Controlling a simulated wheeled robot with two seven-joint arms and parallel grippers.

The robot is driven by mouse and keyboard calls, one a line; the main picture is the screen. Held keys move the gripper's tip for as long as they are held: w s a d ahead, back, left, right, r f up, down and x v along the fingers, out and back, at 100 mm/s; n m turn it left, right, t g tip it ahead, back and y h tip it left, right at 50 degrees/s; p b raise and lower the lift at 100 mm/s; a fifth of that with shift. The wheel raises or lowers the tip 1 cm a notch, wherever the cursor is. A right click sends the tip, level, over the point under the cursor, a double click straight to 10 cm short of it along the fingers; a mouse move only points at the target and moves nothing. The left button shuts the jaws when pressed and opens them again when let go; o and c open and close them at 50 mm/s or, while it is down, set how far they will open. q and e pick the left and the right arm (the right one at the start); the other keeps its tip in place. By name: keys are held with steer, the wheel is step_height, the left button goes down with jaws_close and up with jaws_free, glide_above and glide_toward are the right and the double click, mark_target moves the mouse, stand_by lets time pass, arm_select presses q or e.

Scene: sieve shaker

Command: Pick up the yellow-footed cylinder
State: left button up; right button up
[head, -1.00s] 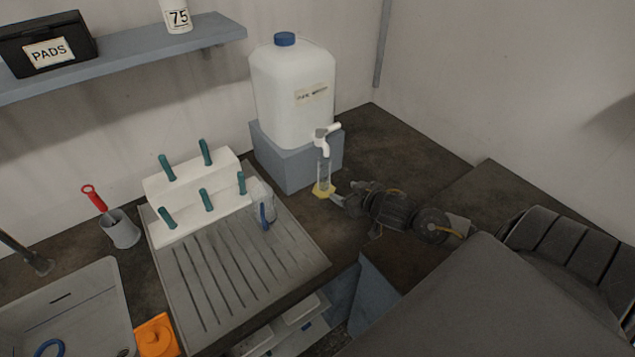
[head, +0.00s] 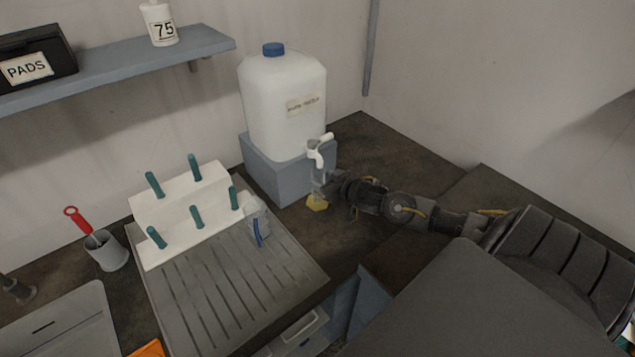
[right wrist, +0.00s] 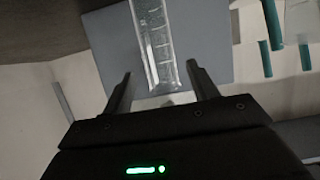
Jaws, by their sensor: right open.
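The yellow-footed cylinder is a clear graduated tube on a yellow foot (head: 317,203). It stands upright on the dark counter, just under the white tap of the big bottle. My right gripper (head: 327,187) is at the tube, above the foot, and partly hides it in the head view. In the right wrist view the clear tube (right wrist: 157,42) shows between the two open fingers of my right gripper (right wrist: 160,74), with a gap on each side. My left gripper is not in view.
The white bottle (head: 284,105) with a tap (head: 319,150) stands on a grey block (head: 275,172) close behind the cylinder. A white peg rack (head: 180,205) and a clear vessel with a blue part (head: 257,220) are to the left on the grooved drainboard (head: 215,290). Counter on the right is clear.

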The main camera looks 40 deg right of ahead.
steer(key=p+x, duration=0.1)
steer(key=x, duration=0.4)
steer(key=shift+w+r, duration=0.15)
steer(key=shift+w, duration=0.1)
steer(key=shift+s, duration=0.1)
jaws_close()
